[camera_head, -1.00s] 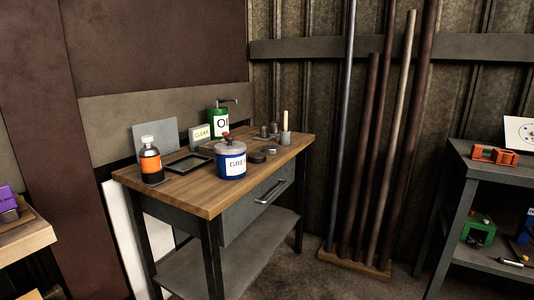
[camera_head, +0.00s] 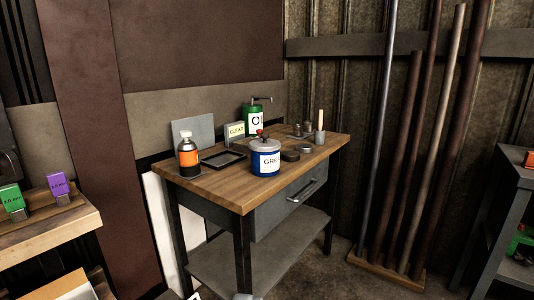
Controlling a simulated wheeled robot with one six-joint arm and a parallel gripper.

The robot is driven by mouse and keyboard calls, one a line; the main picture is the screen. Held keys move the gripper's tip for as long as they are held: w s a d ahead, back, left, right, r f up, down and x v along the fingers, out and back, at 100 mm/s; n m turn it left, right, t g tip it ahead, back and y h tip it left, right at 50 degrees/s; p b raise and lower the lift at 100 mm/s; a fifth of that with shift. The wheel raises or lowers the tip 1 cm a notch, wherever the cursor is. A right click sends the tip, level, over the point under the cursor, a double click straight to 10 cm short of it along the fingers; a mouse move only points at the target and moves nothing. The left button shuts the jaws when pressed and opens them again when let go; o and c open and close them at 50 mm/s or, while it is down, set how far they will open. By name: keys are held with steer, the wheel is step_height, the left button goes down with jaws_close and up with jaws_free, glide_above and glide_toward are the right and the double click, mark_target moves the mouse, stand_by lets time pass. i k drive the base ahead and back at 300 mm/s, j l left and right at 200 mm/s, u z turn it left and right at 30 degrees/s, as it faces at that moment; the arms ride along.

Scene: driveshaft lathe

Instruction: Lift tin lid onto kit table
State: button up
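A blue tin (camera_head: 265,163) with a white label starting "GRE" stands near the front edge of a wood-topped table (camera_head: 225,190). Its grey lid (camera_head: 264,145) with a red knob sits on top of the tin. The table has a drawer and a lower shelf. I cannot tell from the view whether this is the kit table.
On the tabletop are an orange-labelled bottle (camera_head: 188,157), a black tray (camera_head: 222,159), a green oil can (camera_head: 253,119) and small dark round parts (camera_head: 290,155). Long rods (camera_head: 400,150) lean at the right. A wooden bench (camera_head: 45,230) is at left, a grey one (camera_head: 505,225) at right.

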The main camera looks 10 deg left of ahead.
mark_target(265, 145)
steer(key=i+u, duration=0.2)
steer(key=i, duration=1.4)
